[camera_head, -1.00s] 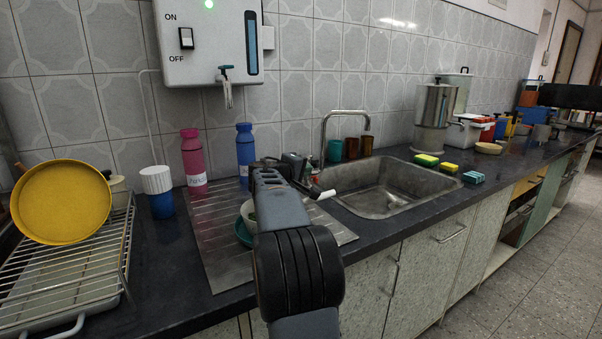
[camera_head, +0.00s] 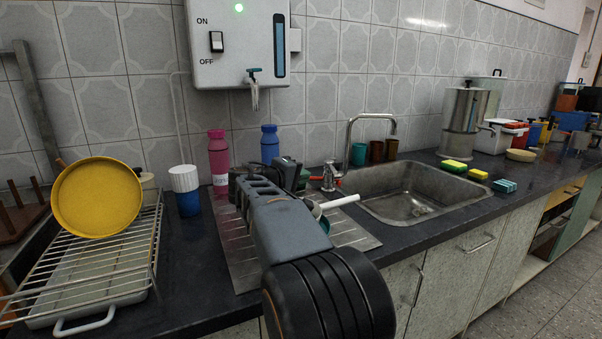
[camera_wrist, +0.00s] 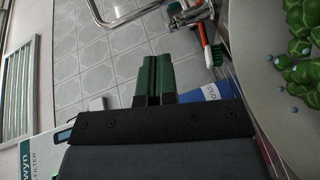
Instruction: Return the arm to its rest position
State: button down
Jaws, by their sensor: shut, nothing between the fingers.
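My arm reaches out over the steel drainboard (camera_head: 232,252) beside the sink in the head view. Its grey and black links cover part of the counter, and its far end is small and dark there. My gripper (camera_wrist: 154,62) shows in the wrist view with its two green fingers side by side, shut and empty. A pale bowl (camera_wrist: 262,115) with green pieces is at the right of the wrist view, apart from the fingers. In the head view my arm hides most of the bowl.
A pink bottle (camera_head: 219,160) and a blue bottle (camera_head: 269,146) stand by the wall under a white dispenser (camera_head: 236,50). A blue jar with white lid (camera_head: 185,188) and a wire rack (camera_head: 145,240) with a yellow plate (camera_head: 97,197) are left. The sink (camera_head: 405,188) is right.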

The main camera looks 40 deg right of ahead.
jog(key=shift+s+a, duration=0.1)
jog(key=shift+a, duration=0.3)
jog(key=s+a+r+y+p, duration=0.3)
jog(key=s+a+y+p, duration=0.1)
jog(key=a+p, duration=0.6)
jog(key=s+a+r+t+y+p, duration=0.1)
jog(key=s+a+r+y+p, duration=0.1)
jog(key=s+a+y+p, duration=0.3)
jog(key=s+a+r+n+t+y+p, duration=0.1)
jog(key=s+a+r+y+p, duration=0.2)
jog(key=a+y+p, duration=0.4)
jog(key=s+a+p, duration=0.1)
jog(key=a+p, duration=0.6)
jog(key=p, duration=0.2)
jog(key=shift+s+a+r+p, duration=0.3)
jog(key=shift+s+p, duration=0.05)
jog(key=shift+s, duration=0.05)
